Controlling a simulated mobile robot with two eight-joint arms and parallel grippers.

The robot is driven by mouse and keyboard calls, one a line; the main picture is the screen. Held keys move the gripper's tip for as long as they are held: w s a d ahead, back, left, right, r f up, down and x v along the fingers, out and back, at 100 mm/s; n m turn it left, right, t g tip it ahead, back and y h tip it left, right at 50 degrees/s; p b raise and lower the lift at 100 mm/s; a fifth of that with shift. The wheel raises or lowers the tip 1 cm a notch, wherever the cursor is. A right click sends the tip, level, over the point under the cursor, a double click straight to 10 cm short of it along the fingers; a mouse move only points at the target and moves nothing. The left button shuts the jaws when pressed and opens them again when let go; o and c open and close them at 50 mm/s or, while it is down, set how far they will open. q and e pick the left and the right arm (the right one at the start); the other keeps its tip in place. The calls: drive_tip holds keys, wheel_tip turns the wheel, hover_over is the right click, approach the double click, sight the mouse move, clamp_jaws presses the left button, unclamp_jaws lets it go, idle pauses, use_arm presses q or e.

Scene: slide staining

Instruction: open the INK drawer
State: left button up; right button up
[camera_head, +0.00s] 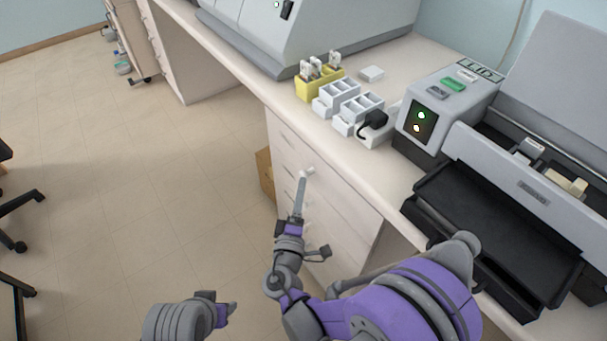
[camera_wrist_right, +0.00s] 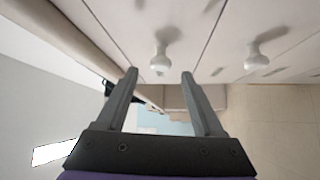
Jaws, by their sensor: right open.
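A white drawer stack (camera_head: 345,213) with round pale knobs is under the counter, its drawers closed. No INK label is readable on the fronts. My right gripper (camera_head: 303,182) is at the upper part of the stack, beside a knob (camera_head: 309,170). In the right wrist view my right gripper (camera_wrist_right: 160,75) is open and empty. A white knob (camera_wrist_right: 160,62) appears in line with the gap between its fingers; whether it is between the tips is unclear. A second knob (camera_wrist_right: 258,62) is to the right.
The counter (camera_head: 388,178) overhangs above the drawers. On it are a yellow slide holder (camera_head: 308,90), white racks (camera_head: 340,96), a grey device with lit indicators (camera_head: 450,95) and a black-trayed machine (camera_head: 490,225).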

drive_tip(key=w, duration=0.3)
drive_tip(key=w+d, duration=0.1)
drive_tip(key=w, duration=0.1)
drive_tip(key=shift+w+r, duration=0.15)
drive_tip(key=shift+w, duration=0.2)
clamp_jaws()
idle(1.1)
